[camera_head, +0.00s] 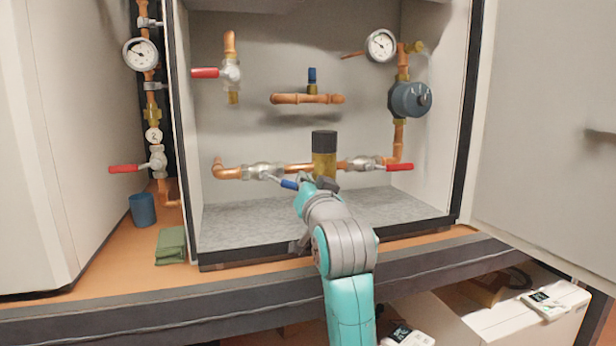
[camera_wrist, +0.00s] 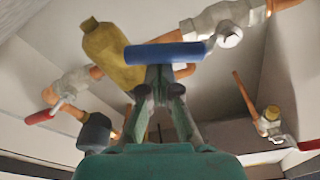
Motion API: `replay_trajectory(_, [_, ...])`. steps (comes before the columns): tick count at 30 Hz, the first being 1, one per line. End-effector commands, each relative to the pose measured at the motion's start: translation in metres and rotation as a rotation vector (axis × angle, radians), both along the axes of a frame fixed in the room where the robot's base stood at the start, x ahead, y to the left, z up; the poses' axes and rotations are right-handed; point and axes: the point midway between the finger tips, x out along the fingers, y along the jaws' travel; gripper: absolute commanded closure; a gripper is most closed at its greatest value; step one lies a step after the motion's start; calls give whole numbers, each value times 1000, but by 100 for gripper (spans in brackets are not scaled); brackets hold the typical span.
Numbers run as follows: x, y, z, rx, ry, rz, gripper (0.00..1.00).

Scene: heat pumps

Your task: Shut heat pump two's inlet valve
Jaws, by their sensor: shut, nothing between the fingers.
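The open cabinet (camera_head: 285,150) holds copper pipework with several valves. On its lower pipe, a silver valve (camera_head: 262,172) has a blue lever (camera_head: 289,184) that points right and slightly toward me. In the wrist view, the blue lever (camera_wrist: 165,53) lies just beyond my gripper (camera_wrist: 160,78); its valve body (camera_wrist: 222,18) is at the upper right. My gripper (camera_head: 306,182) is shut and empty at the lever's free end; I cannot tell whether they touch. Red levers show on the lower right valve (camera_head: 398,167) and upper left valve (camera_head: 206,72). No label naming a heat pump or inlet is readable.
A brass filter with a black cap (camera_head: 324,155) stands close behind my gripper. A blue-grey pump (camera_head: 410,98) and a gauge (camera_head: 381,45) are at right. The cabinet floor is clear.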

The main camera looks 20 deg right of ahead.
Motion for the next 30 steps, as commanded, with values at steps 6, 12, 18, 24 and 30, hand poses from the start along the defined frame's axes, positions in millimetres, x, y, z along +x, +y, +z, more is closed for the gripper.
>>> replay_trajectory(6, [2,5,-18,204,5,1,100])
replay_trajectory(12, [2,10,-31,394,5,1,100])
replay_trajectory(18, [1,19,-42,584,5,0,100])
replay_trajectory(24, [1,30,-52,773,5,2,100])
replay_trajectory(30, [1,40,-59,946,4,2,100])
